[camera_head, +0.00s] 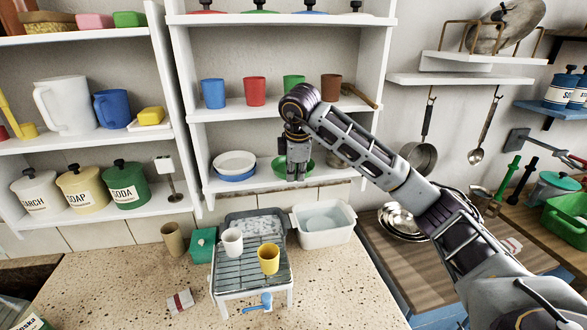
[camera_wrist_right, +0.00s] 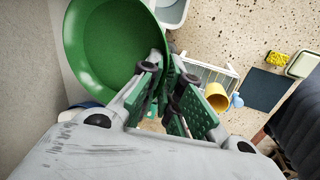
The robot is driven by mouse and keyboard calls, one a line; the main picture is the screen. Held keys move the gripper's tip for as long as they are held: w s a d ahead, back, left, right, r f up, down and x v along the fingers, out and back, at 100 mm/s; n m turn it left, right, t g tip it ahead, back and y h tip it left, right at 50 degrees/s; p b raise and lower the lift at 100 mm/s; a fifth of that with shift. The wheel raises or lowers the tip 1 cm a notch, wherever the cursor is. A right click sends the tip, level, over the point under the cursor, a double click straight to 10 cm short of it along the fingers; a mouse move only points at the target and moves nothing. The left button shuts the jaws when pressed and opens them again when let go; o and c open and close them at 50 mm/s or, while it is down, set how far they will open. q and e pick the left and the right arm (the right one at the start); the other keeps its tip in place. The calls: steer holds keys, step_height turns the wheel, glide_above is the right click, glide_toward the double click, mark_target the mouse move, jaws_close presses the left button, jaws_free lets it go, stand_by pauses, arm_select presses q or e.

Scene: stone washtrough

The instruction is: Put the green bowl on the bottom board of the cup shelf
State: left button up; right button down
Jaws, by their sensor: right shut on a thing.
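The green bowl (camera_head: 279,167) is at the bottom board (camera_head: 216,187) of the cup shelf, right of the stacked white and blue dishes. My right gripper (camera_head: 297,172) reaches in from the right, points down and covers part of the bowl. In the right wrist view, the gripper (camera_wrist_right: 166,88) is shut on the rim of the green bowl (camera_wrist_right: 105,45). I cannot tell whether the bowl touches the board. My left gripper is not in view.
White and blue dishes (camera_head: 235,163) stand left on the bottom board. Blue, red, green and brown cups stand on the board above, close to my arm. Below is a drying rack (camera_head: 228,283) with a white cup and a yellow cup (camera_head: 268,260), beside a white basin (camera_head: 325,236).

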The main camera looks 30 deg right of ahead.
steer(key=shift+w+d, duration=0.15)
steer(key=shift+w, duration=0.3)
steer(key=shift+w, duration=0.1)
steer(key=shift+w+d+r+p, duration=0.1)
steer(key=shift+w+d+p, duration=0.2)
steer(key=shift+w, duration=0.45)
steer(key=shift+w+d+p, duration=0.25)
steer(key=shift+w, duration=0.45)
steer(key=shift+f, duration=0.8)
steer(key=c, duration=1.6)
jaws_free()
